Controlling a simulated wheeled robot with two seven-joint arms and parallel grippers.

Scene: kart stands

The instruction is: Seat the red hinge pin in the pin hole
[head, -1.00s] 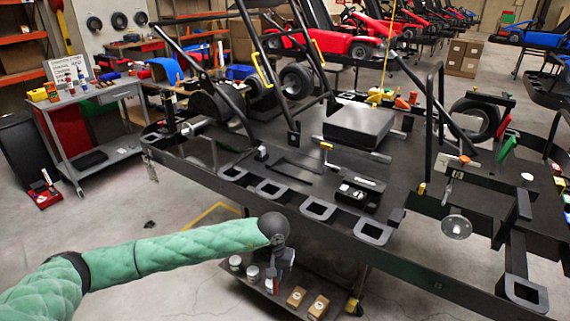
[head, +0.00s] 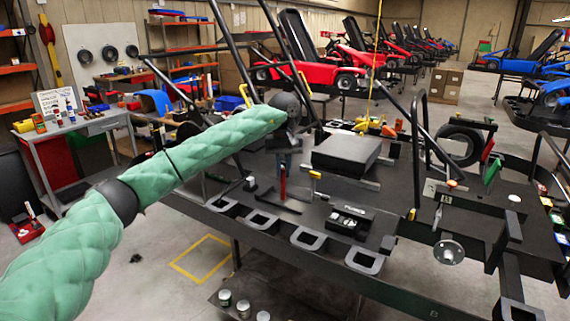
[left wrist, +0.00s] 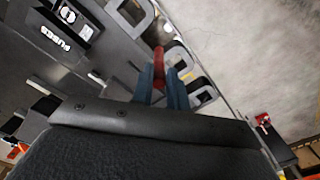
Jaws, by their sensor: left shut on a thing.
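The red hinge pin (head: 283,182) hangs upright below my left gripper (head: 284,163) in the head view, in front of the black kart deck (head: 262,205). In the left wrist view the red pin (left wrist: 159,62) shows between the two blue-grey fingers of my left gripper (left wrist: 162,82), which are shut on it. The height of the pin's lower end over the deck is hard to tell. I cannot make out the pin hole in either view. My right gripper is not in view.
Square black loops (head: 308,238) line the deck's near edge. A black box marked FUSES (head: 350,218), a yellow-topped part (head: 315,176) and a large black box (head: 346,152) are to the right. Black frame tubes (head: 222,62) rise behind my arm.

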